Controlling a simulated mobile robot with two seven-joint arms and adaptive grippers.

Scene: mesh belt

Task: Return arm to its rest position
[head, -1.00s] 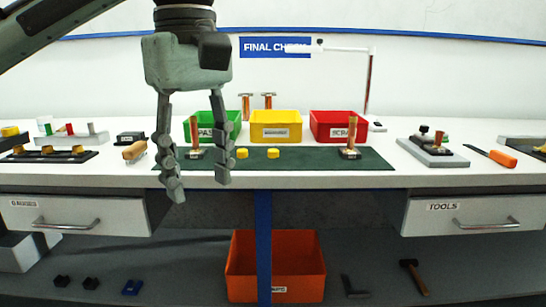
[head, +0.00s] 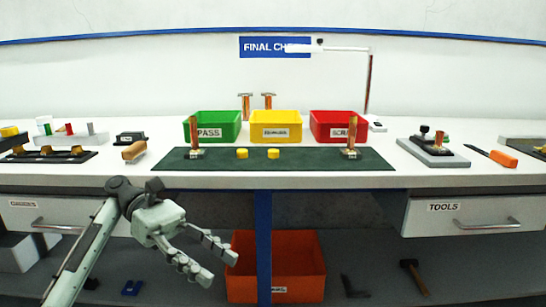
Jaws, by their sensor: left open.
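My left gripper (head: 215,262) is in the head view at the lower left, below the front edge of the bench (head: 330,181). Its arm comes up from the bottom left, and the two fingers point down and to the right. The fingers are apart and nothing is between them. The gripper shows in front of the space under the bench, left of the orange bin (head: 305,265), and its upper finger overlaps the bin's left edge in the picture. My right gripper is not in view.
On the bench lies a dark green mat (head: 320,160) with two yellow pieces and two upright copper-coloured parts. Green (head: 227,125), yellow (head: 276,118) and red (head: 325,122) bins stand behind it. Drawers (head: 460,216) flank the open space below. A hammer (head: 413,275) lies low at right.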

